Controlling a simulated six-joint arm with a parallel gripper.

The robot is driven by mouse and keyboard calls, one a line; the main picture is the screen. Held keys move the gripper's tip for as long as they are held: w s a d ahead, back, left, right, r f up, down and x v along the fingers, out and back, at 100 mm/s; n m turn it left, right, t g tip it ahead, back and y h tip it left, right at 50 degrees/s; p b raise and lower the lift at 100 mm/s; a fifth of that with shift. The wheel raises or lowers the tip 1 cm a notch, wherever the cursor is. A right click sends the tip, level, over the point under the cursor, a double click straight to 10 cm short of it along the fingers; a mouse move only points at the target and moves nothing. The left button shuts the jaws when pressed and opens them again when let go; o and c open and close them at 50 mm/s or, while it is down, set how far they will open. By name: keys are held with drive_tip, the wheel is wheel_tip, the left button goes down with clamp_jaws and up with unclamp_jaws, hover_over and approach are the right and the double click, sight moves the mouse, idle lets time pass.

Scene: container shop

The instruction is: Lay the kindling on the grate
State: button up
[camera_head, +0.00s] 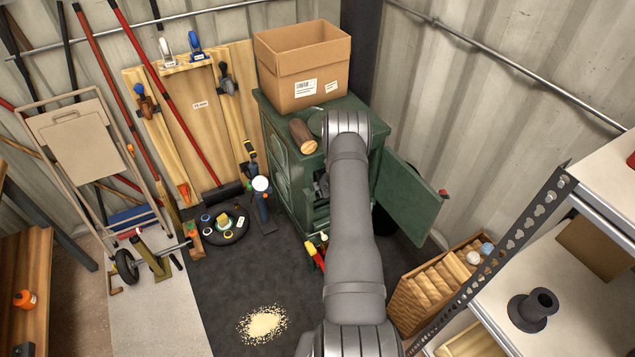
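A green stove (284,170) stands in the corner, its door (412,197) swung open to the right. My arm crosses in front of the stove and hides most of its opening. The grate cannot be seen. Pale split sticks, likely the kindling (436,283), lie in a wooden crate (409,310) at the lower right. A small dark grey part shows at the stove front, left of my forearm; it may belong to my gripper. The fingers, and anything between them, are hidden behind my arm.
A log (302,135) and a cardboard box (303,70) sit on the stove top. A round dark tray (226,237) of small items and spilled pale grains (262,324) lie on the floor. A metal shelf (580,262) stands close at right. Tools lean at left.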

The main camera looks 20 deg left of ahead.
drive_tip(key=shift+f, duration=0.3)
drive_tip(key=o, duration=1.1)
drive_tip(key=v, duration=1.7)
drive_tip(key=shift+r, duration=0.15)
drive_tip(key=x, duration=1.7)
